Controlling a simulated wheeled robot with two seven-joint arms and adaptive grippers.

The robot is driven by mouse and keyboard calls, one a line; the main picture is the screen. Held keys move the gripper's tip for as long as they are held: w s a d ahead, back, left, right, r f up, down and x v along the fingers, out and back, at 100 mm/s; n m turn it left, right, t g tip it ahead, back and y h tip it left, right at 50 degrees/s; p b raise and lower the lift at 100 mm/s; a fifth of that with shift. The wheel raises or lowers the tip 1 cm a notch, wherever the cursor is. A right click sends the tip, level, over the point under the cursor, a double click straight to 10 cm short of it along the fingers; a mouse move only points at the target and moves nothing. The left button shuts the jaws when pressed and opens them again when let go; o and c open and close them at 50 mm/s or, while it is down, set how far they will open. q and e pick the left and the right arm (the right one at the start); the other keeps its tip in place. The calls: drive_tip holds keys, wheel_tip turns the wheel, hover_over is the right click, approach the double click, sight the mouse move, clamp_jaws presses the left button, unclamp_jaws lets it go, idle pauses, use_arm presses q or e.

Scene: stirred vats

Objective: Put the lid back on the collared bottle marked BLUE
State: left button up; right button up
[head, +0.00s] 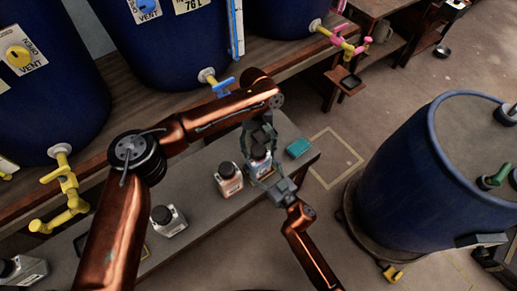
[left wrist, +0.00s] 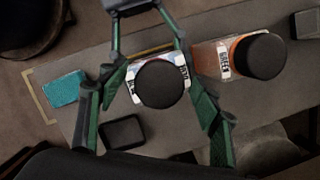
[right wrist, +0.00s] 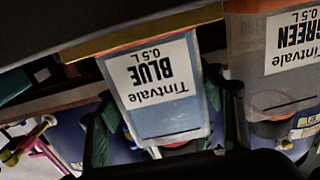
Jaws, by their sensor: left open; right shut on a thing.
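The bottle marked BLUE (right wrist: 165,85) has a white label and shows upside down in the right wrist view. My right gripper (right wrist: 158,125) is shut on it, with a green pad at each side. It also shows in the head view (head: 259,165) near the bench's far end. The black round lid (left wrist: 160,84) covers the bottle's top in the left wrist view; whether it is seated cannot be told. My left gripper (left wrist: 155,78) is open above the bottle, its fingers on either side of the lid. The bottle's collar is not clear to me.
Another bottle (head: 168,221) stands nearer on the grey bench (head: 215,218). A teal block (head: 299,148) lies just beyond the BLUE bottle. A large blue vat (head: 410,180) stands at right.

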use_arm(q)
drive_tip(key=v, duration=1.2)
use_arm(e)
drive_tip(key=o, duration=1.8)
drive_tip(key=shift+c, duration=0.2)
drive_tip(key=v, duration=1.2)
